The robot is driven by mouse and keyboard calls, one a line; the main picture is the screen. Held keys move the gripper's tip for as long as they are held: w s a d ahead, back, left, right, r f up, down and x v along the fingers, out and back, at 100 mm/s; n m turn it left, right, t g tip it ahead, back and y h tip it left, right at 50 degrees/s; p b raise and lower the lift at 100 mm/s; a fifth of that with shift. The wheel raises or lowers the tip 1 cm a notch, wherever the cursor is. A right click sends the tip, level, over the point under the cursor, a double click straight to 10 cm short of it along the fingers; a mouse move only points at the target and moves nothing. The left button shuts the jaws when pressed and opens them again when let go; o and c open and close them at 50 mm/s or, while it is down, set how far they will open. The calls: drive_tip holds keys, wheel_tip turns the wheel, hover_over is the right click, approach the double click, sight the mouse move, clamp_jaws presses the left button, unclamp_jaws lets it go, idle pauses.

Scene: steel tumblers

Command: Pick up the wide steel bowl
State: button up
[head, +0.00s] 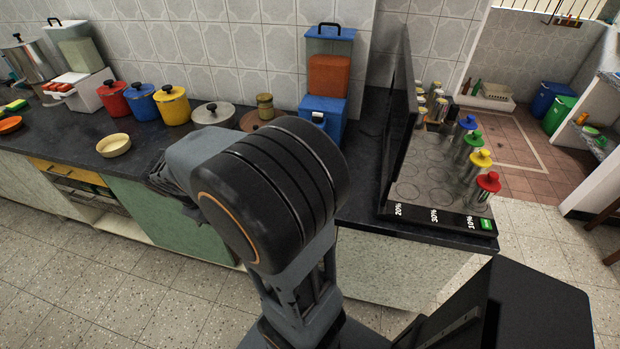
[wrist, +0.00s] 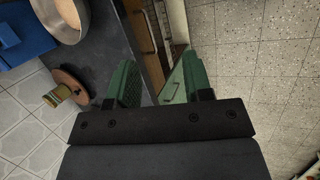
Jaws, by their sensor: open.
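The wide steel bowl (wrist: 84,14) shows at the upper left of the wrist view, cut off by the top edge. Its rim is silvery and its inside looks tan. It stands on the dark counter, close to a blue box. In the head view I cannot make it out; my arm covers that part of the counter. My gripper (wrist: 162,82) is open, with green finger pads and nothing between them. It is near the counter's front edge, with the cabinet front and floor behind the fingers. The bowl is apart from it, ahead and to the left.
A round brown board (wrist: 72,80) with a small jar (wrist: 57,95) lies left of my gripper in the wrist view. The blue box (head: 322,113) stands by the wall. A grey lidded pot (head: 212,113), coloured pots and a cream bowl (head: 113,146) stand further left.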

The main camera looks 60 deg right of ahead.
drive_tip(key=w+d+f+n+g+h, duration=0.2)
drive_tip(key=d+f+g+h, duration=0.15)
drive_tip(key=d, duration=0.45)
drive_tip(key=w+d+f+n+g+h, duration=0.1)
drive_tip(key=w+d+f+g+h, duration=0.2)
drive_tip(key=d, duration=0.4)
drive_tip(key=p+x, duration=0.1)
drive_tip(key=x, duration=0.7)
drive_tip(key=shift+s+d+f+p, duration=0.15)
drive_tip(key=shift+s+f+p, duration=0.15)
drive_tip(key=shift+f+p, duration=0.05)
drive_tip(key=shift+f+p+x, duration=0.2)
drive_tip(key=shift+p+x, duration=0.55)
drive_tip(key=shift+x, duration=2.4)
drive_tip(key=shift+a, duration=0.2)
drive_tip(key=shift+c, duration=0.4)
clamp_jaws()
